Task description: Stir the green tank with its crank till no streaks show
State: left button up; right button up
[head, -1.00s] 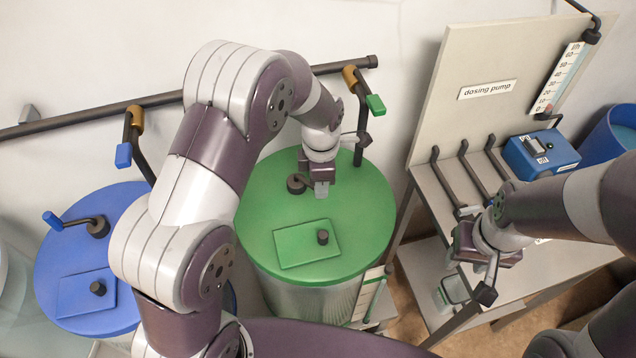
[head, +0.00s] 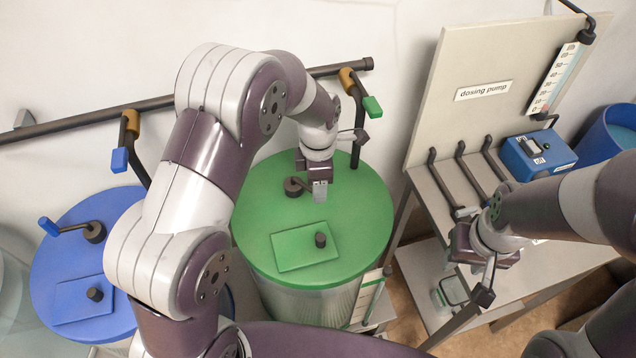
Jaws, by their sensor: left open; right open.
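The green tank (head: 355,225) stands in the middle with its round lid on. A lighter green hatch (head: 290,258) with a dark knob lies on the lid. The crank's dark hub (head: 294,187) shows near the lid's middle; the rest of the crank is hidden behind my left gripper. My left gripper (head: 319,192) is open, pointing down over the lid just right of the hub. I cannot tell whether it touches the crank handle. My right gripper (head: 470,262) is open and empty over the bench. The liquid and any streaks are hidden under the lid.
A blue tank (head: 60,270) with its own crank stands at the left. A pipe (head: 70,122) with valve levers runs along the wall.

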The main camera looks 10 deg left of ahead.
pick_arm(q)
notch_tip(320, 180, up, 6)
jog(key=shift+w+r+b, duration=0.1)
jog(key=shift+r+b, duration=0.15)
jog(key=shift+b, duration=0.75)
notch_tip(320, 180, up, 5)
jog(key=p, duration=0.4)
jog(key=shift+r+p, duration=0.2)
jog(key=shift+p, duration=0.1)
